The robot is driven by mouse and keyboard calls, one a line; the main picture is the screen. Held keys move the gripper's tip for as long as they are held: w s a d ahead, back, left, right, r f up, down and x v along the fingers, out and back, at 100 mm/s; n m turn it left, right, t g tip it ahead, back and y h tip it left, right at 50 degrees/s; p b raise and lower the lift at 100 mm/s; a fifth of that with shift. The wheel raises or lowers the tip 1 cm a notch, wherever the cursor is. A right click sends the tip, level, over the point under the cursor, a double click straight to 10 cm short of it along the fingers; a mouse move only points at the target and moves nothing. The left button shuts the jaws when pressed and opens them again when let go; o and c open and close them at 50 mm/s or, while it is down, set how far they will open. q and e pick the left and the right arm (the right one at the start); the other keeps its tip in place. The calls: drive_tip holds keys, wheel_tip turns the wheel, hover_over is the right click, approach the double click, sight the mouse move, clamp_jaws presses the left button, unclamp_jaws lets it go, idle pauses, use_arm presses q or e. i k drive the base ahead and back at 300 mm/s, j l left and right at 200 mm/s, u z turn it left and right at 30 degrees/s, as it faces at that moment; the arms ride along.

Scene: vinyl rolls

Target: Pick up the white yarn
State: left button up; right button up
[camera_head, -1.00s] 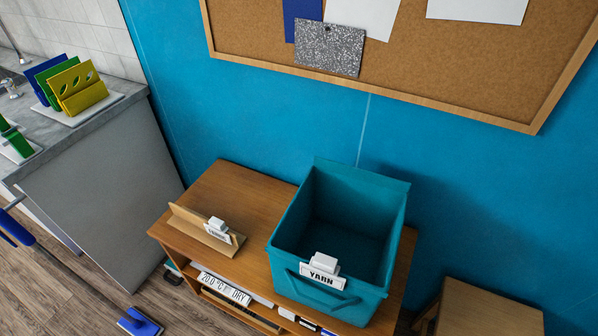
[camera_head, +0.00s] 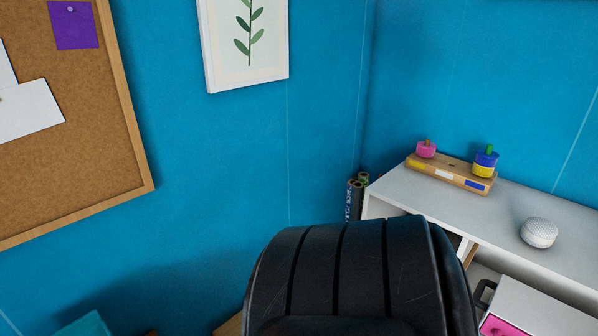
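A small round white ball with a ribbed surface, which looks like the white yarn (camera_head: 539,233), sits on the white desk top (camera_head: 420,200) at the right of the head view. It stands alone there, in front of a wooden holder. Neither of my grippers is in view.
A black chair back (camera_head: 350,275) stands in front, partly hiding the desk's left side. A wooden holder (camera_head: 440,176) with pink and blue-yellow items is on the desk. Dark rolls (camera_head: 354,199) stand in the corner. The teal bin's edge (camera_head: 80,326) shows at lower left.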

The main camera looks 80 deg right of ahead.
sight(539, 233)
drive_tip(key=k+l+z, duration=0.1)
drive_tip(key=z, duration=3.95)
